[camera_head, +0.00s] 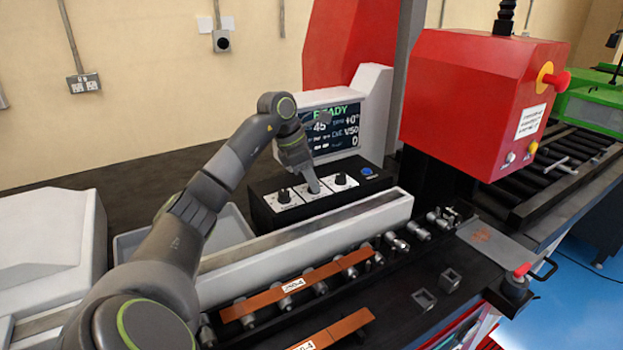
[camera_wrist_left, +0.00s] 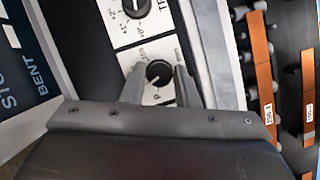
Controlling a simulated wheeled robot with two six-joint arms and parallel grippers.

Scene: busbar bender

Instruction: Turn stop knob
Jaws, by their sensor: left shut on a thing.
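A black control box (camera_head: 262,208) carries three black knobs on white label plates. My left gripper (camera_head: 313,187) reaches down onto the middle knob, which it largely hides in the head view. In the left wrist view the black knob (camera_wrist_left: 159,73) with a white pointer line sits between the two fingers of my left gripper (camera_wrist_left: 158,78), which are shut on it. Its plate lettering is partly covered and I cannot read it whole. The left knob (camera_head: 284,196) and the right knob (camera_head: 341,179) stand free on either side. My right gripper is out of view.
A screen (camera_head: 333,128) reading READY stands behind the box, and a blue button (camera_head: 366,171) is at its right end. A pale rail (camera_head: 310,239) runs close in front. Copper bars (camera_head: 297,287) lie on rollers nearer me. A red machine head (camera_head: 470,100) stands right.

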